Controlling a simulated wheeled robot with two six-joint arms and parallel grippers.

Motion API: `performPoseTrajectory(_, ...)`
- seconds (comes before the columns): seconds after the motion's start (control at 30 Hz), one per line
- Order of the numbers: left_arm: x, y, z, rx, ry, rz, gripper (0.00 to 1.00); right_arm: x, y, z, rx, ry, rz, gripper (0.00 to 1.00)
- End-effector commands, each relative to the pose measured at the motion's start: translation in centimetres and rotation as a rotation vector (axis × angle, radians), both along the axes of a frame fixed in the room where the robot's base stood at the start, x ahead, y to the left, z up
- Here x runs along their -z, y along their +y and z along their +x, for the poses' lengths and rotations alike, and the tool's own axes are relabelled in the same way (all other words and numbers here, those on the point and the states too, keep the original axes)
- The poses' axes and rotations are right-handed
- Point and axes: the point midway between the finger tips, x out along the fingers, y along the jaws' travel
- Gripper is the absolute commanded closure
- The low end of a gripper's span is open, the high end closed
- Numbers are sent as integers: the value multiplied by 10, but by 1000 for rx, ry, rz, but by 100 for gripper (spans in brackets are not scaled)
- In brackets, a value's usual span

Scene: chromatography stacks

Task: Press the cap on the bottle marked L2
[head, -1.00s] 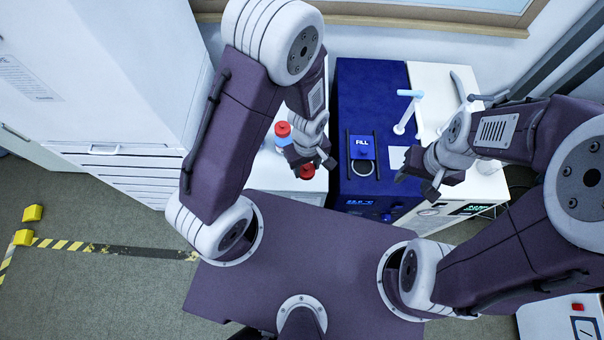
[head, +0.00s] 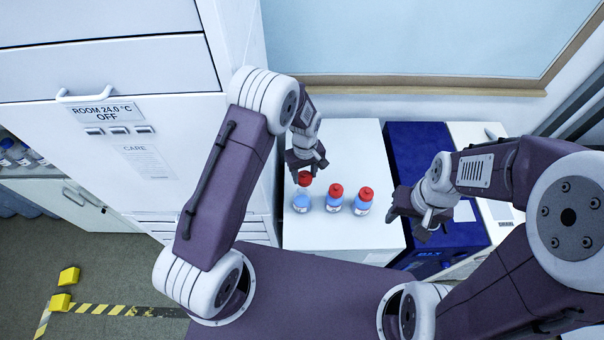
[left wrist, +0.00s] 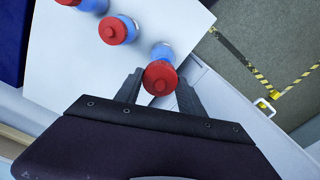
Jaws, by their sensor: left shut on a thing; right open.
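Three bottles with blue contents and red caps stand in a row on a white top: a left bottle (head: 301,204), a middle bottle (head: 334,204) and a right bottle (head: 363,208). Their labels are too small to read, so I cannot tell which is L2. My left gripper (head: 306,170) is shut on the red cap (left wrist: 160,78) at the left bottle. The cap is over that bottle's top; I cannot tell whether it is fully seated. The middle bottle's cap (left wrist: 113,31) also shows in the left wrist view. My right gripper (head: 420,222) is open and empty, right of the bottles.
The white bench top (head: 340,150) is clear behind the bottles. A tall white cabinet (head: 150,190) stands close on the left. A blue instrument (head: 415,150) stands on the right. A window (head: 400,40) is behind.

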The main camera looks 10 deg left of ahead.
Motion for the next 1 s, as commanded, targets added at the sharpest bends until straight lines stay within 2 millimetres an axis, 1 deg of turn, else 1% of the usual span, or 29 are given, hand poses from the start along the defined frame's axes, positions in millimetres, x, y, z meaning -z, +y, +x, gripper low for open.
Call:
performPoseTrajectory(0.17,4,0,0,-1,0,0,92,3,0,0,0,0,0,51)
performPoseTrajectory(0.27,9,1,0,-1,1,1,92,8,0,0,0,0,0,51)
performPoseTrajectory(0.37,18,1,0,-1,1,0,92,15,0,0,0,0,0,51)
performPoseTrajectory(0.63,52,1,-1,-1,1,0,92,39,0,0,0,0,0,51)
performPoseTrajectory(0.73,61,1,0,-1,0,0,92,47,0,0,0,0,0,51)
performPoseTrajectory(0.83,65,1,0,-1,0,0,92,50,0,0,0,0,0,51)
performPoseTrajectory(1.0,65,1,0,-1,0,0,92,49,0,0,0,0,0,51)
